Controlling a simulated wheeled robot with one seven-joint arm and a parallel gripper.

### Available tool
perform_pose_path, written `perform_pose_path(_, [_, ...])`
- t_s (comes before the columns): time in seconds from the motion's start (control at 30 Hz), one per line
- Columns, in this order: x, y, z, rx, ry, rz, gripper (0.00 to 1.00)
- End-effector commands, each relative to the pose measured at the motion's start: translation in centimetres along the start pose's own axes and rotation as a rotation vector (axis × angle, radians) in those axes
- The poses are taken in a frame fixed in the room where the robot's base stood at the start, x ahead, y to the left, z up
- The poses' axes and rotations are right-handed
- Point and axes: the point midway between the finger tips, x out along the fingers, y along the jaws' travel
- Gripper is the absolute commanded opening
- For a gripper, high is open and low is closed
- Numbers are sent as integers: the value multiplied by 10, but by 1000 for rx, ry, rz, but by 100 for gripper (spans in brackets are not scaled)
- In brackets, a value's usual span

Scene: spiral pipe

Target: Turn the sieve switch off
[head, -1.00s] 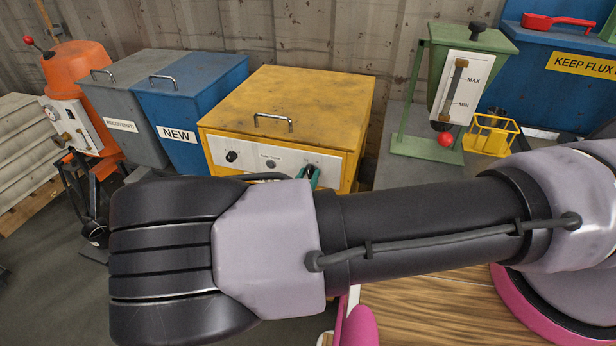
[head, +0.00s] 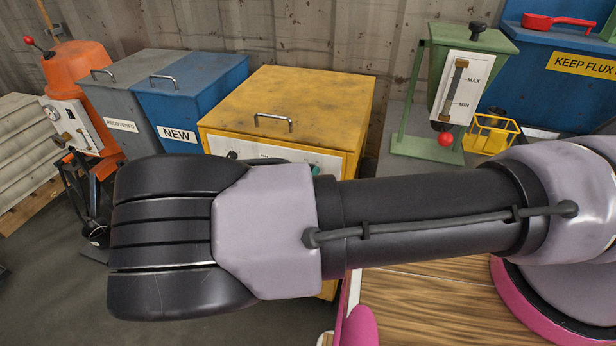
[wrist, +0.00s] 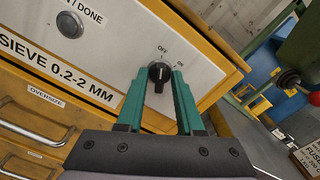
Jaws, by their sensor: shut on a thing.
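The sieve switch (wrist: 159,73) is a small black rotary knob on a white panel, with OFF printed above it and ON to its upper right. Its light pointer mark seems to face up towards OFF, but it is small. My gripper (wrist: 159,82) has its teal fingers on either side of the knob, closed on it. The sieve box (head: 290,95) is yellow with a top handle. In the head view my arm hides the switch and most of the panel (head: 310,160); only a bit of teal finger shows.
The wrist view shows a round button (wrist: 69,24) left of the switch and drawers (wrist: 35,117) below. A blue NEW bin (head: 195,95) stands left of the sieve box. A green hopper (head: 465,60) with a red ball knob (head: 445,139) stands right.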

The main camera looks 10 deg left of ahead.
Motion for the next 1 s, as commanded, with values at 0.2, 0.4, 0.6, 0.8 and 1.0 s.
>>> perform_pose_path(0.2, [-1,1,0,0,0,2,44])
perform_pose_path(0.4, [0,0,0,0,0,1,44])
perform_pose_path(0.6, [-7,1,0,1,0,3,44])
perform_pose_path(0.8, [-41,1,0,1,0,5,44])
perform_pose_path(1.0, [-81,1,1,2,0,4,44])
